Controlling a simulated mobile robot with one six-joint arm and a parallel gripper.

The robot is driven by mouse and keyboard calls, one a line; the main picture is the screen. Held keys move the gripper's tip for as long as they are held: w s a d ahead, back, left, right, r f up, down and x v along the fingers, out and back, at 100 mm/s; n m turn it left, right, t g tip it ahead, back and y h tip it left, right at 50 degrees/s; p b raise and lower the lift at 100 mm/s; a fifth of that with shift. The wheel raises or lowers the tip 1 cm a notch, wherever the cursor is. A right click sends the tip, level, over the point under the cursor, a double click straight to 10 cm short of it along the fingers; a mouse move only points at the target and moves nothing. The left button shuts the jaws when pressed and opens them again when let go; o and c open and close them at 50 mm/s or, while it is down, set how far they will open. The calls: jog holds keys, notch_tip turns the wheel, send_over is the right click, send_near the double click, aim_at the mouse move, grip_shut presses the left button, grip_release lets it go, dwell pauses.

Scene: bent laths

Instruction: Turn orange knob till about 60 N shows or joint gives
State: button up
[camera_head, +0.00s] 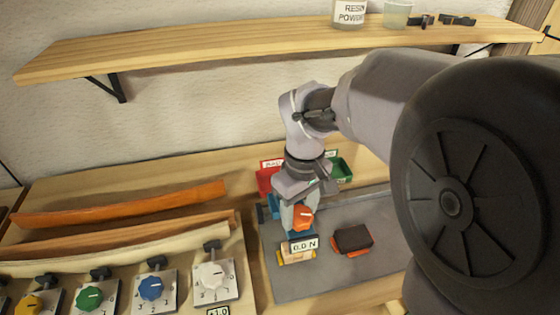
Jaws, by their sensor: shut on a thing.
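The orange knob (302,217) sits above a small display (304,244) that reads 0.0 N. A white pointer mark shows on the knob's face. My gripper (301,207) comes down on the knob from above and is shut on it. The fingertips are partly hidden by my wrist and the knob. A pale wooden joint piece (296,256) shows just below the display, on the grey mat (380,220). A blue part stands just left of the knob, partly hidden.
A dark block with an orange edge (352,239) lies to the right on the mat. Red (266,180) and green (343,170) bins stand behind. Bent laths (120,203) and several dials (151,288) fill the left. A shelf (200,52) hangs above.

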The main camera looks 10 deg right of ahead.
jog(key=m, duration=0.5)
jog(key=shift+p, duration=0.35)
jog(key=m, duration=0.6)
jog(key=shift+m, duration=0.4)
jog(key=m, duration=0.5)
jog(key=shift+b, duration=0.35)
jog(key=m+b, duration=0.1)
jog(key=m, duration=0.4)
jog(key=shift+m, duration=0.4)
jog(key=o, duration=1.4)
